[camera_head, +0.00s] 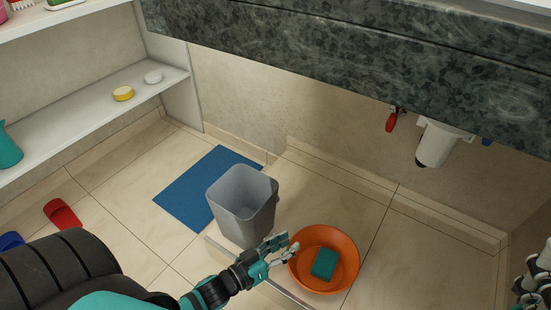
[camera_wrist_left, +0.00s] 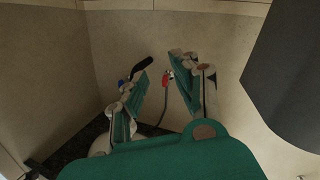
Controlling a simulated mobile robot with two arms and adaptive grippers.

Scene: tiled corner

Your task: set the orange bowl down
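The orange bowl (camera_head: 345,243) appears upright on the raised tiled floor, right of the grey bin. A green sponge (camera_head: 324,263) lies in it. My left gripper (camera_head: 287,246) is at the bowl's left rim; whether it touches the rim I cannot tell. In the left wrist view its fingers (camera_wrist_left: 163,85) are apart with nothing between them, and the bowl does not show there. What seems to be my right gripper (camera_head: 530,285) is cut off at the right edge; its fingers' state is unclear.
A grey bin (camera_head: 243,205) stands close to my left gripper, by a blue mat (camera_head: 200,185). A dark stone counter (camera_head: 380,60) overhangs the back. Under it are a red-handled valve (camera_head: 391,122) and a white canister (camera_head: 437,145). Tiles right of the bowl are clear.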

